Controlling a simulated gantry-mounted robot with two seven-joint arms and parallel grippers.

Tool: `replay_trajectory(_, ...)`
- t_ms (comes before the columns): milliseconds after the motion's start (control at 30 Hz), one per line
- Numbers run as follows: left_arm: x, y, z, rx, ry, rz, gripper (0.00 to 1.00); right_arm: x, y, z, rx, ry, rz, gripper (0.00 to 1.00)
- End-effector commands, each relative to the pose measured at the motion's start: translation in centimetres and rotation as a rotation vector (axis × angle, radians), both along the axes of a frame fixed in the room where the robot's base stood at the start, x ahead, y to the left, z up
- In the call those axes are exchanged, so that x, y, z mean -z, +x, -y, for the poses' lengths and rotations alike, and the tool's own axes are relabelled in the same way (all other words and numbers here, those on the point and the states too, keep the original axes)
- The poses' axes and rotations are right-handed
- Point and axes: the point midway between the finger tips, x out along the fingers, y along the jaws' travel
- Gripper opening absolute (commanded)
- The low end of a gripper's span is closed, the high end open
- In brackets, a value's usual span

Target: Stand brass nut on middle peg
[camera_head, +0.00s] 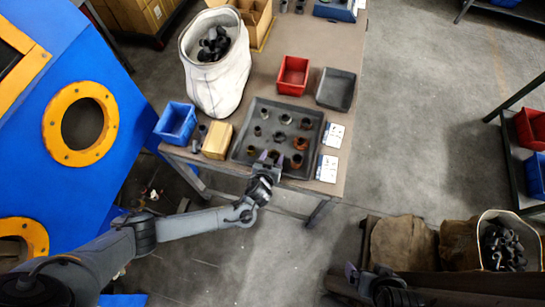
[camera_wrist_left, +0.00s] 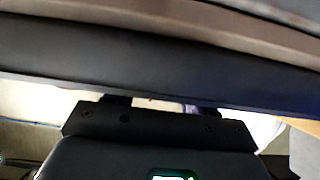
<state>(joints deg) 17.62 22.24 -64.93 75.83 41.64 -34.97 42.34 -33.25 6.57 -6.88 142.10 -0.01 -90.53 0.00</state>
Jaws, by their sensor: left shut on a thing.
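A dark grey tray (camera_head: 238,152) lies on the workbench with pegs in rows, several bearing dark or brass-coloured nuts. Brass-brown nuts (camera_head: 302,144) show on the right side of the tray. My left gripper (camera_head: 269,157) is at the tray's front edge, over the front-row middle. It is shut on a small brownish thing that looks like the brass nut, mostly hidden by the fingers. The left wrist view shows my dark gripper body (camera_wrist_left: 160,130) and a wide dark band; fingertips and nut are not visible there. My right gripper (camera_head: 353,272) is low, away from the bench; its jaws are unclear.
A red bin (camera_head: 293,75) and a grey bin (camera_head: 336,89) stand behind the tray. A white sack (camera_head: 218,85), blue bin (camera_head: 176,122) and tan block (camera_head: 217,140) are to its left. White cards (camera_head: 328,168) lie to its right.

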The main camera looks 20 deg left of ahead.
Motion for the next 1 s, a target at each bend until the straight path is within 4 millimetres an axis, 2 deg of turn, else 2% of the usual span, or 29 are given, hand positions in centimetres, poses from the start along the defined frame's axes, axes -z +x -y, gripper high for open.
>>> replay_trajectory(33,0.1,0.0,0.0,0.000,0.000,0.000,0.58,0.1,0.0,0.0,0.001,0.000,0.000,1.00)
replay_trajectory(200,0.1,0.0,0.0,0.000,0.000,0.000,0.81,0.0,0.0,0.0,0.000,0.000,0.000,1.00)
replay_trajectory(667,0.0,0.1,0.0,0.001,0.002,0.002,0.81,0.4,0.0,0.2,-0.006,-0.008,0.000,1.00)
replay_trajectory(1000,-2.9,-5.1,0.4,0.000,-0.003,-0.003,0.81,-0.9,0.0,0.2,-0.006,-0.009,0.000,1.00)
